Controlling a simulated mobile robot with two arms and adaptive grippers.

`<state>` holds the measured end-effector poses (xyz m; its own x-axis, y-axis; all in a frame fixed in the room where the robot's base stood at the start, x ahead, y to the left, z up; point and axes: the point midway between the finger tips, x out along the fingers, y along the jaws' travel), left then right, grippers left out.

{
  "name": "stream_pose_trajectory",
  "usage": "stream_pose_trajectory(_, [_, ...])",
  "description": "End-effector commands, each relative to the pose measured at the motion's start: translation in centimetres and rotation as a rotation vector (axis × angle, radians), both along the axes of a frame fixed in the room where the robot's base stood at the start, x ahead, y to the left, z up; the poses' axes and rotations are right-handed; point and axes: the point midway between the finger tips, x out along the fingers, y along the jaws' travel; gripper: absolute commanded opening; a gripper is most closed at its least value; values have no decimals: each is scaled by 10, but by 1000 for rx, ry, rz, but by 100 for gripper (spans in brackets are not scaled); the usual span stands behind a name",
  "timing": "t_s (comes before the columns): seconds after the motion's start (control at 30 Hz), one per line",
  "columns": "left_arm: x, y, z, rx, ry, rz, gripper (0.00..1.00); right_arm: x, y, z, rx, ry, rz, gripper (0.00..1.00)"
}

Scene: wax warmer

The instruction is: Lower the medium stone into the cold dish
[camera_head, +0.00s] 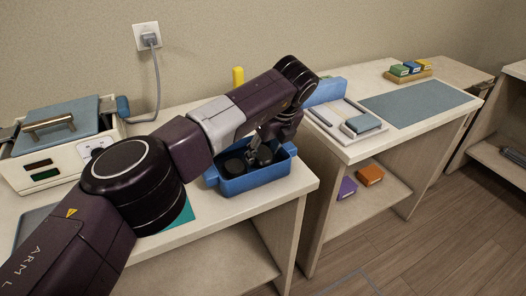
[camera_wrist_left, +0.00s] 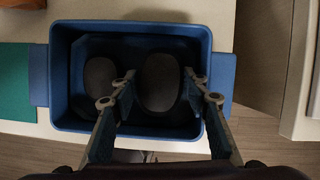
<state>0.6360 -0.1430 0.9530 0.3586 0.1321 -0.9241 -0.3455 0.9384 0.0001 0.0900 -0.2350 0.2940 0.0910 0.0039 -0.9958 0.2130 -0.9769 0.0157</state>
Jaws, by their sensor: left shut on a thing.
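The cold dish is a blue tub with side handles (camera_head: 262,180), standing near the right end of the white counter; its rim also shows in the left wrist view (camera_wrist_left: 130,28). My left gripper (camera_wrist_left: 164,92) points down into the dish and is shut on a dark oval stone (camera_wrist_left: 160,78), the medium stone by its place in the jaws. The stone is over or inside the dish; whether it touches the floor I cannot tell. A second dark stone (camera_wrist_left: 99,75) lies in the dish to the left; it also shows in the head view (camera_head: 234,167). My right gripper is out of view.
A white warmer with a blue lid (camera_head: 60,128) stands at the left, its cord running to a wall socket (camera_head: 147,37). A teal mat (camera_head: 183,215) lies left of the dish. A second counter at the right holds a tray (camera_head: 345,122) and a grey-blue mat (camera_head: 415,102).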

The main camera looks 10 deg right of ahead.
Motion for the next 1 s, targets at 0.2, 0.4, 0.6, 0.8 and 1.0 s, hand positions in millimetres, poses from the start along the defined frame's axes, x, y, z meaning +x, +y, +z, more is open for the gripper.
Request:
stream_pose_trajectory(0.2, [0,0,1,-1,-1,0,59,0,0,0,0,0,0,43])
stream_pose_trajectory(0.4, [0,-1,1,-1,-1,-2,63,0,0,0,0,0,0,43])
stream_pose_trajectory(0.6, [-2,-2,5,-1,0,-3,63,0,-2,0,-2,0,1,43])
stream_pose_trajectory(0.8, [-12,-6,35,-2,-5,-2,63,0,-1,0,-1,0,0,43])
stream_pose_trajectory(1.0, [-23,-8,61,0,-2,0,63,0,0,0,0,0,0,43])
